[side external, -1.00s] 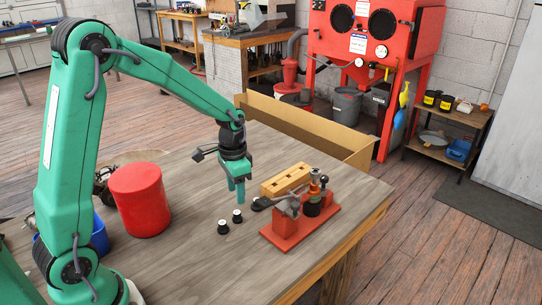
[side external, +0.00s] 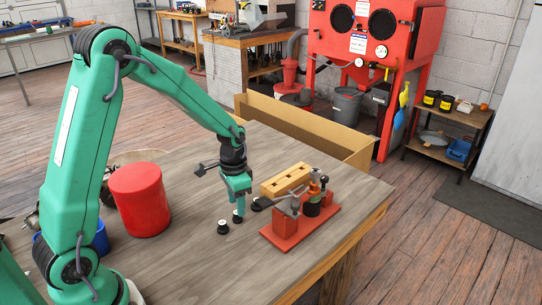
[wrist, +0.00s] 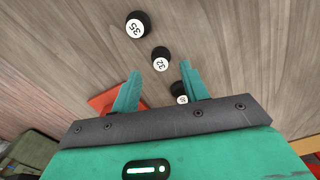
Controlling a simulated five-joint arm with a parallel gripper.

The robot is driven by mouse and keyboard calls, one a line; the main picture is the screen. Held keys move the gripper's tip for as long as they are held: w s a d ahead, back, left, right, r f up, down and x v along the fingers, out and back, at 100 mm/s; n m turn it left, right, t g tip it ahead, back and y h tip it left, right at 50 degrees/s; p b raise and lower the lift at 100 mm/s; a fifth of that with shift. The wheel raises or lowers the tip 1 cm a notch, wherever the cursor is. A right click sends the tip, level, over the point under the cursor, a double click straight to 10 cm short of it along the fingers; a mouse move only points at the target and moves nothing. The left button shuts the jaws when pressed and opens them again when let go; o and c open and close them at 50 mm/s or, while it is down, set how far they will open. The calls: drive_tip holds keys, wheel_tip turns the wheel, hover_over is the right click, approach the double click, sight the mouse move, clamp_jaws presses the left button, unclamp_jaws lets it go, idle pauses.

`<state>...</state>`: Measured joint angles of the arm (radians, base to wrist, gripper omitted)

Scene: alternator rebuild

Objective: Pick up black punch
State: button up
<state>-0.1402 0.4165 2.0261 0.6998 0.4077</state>
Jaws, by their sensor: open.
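Small black punches with white numbered tops stand on the wooden table. In the side view, one punch (side external: 222,227) stands clear, and a second punch (side external: 238,217) is directly below my gripper (side external: 238,203). In the wrist view, punch 35 (wrist: 136,24) is farthest, punch 32 (wrist: 160,59) is between and just beyond the fingertips of my gripper (wrist: 160,71), and a third punch (wrist: 180,91) is partly hidden by the right finger. My gripper is open and empty, pointing down. I cannot tell whether the fingers touch a punch.
A red press (side external: 294,232) with a lever and black cylinder stands close on the right. A slotted wooden block (side external: 285,179) lies behind it. A red cylinder (side external: 139,200) stands to the left. A cardboard tray (side external: 300,118) is at the back. The front table is clear.

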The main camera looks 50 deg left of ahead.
drive_tip(key=shift+f, duration=1.75)
clamp_jaws()
drive_tip(key=shift+r, duration=0.1)
wheel_tip(320, 180, up, 10)
